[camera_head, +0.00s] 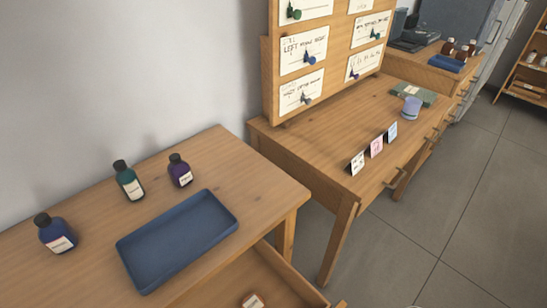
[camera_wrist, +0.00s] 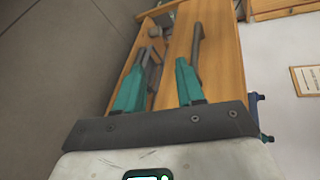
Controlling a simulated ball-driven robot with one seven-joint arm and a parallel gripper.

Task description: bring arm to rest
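My gripper (camera_wrist: 168,70) shows in the wrist view as two teal and grey fingers held apart, with nothing seen between them. Behind it in that view is a wooden piece of furniture (camera_wrist: 222,70). The gripper and arm do not show clearly in the head view, so I cannot place them there. The near wooden table (camera_head: 261,191) has an open drawer (camera_head: 215,291) at its front, with a small labelled item (camera_head: 253,301) inside.
A blue tray (camera_head: 180,240) lies on the near table beside a blue bottle (camera_head: 56,234), a green bottle (camera_head: 129,182) and a purple bottle (camera_head: 180,170). A desk (camera_head: 335,130) with a card board (camera_head: 333,45) stands beyond. Grey floor (camera_head: 470,190) at the right is clear.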

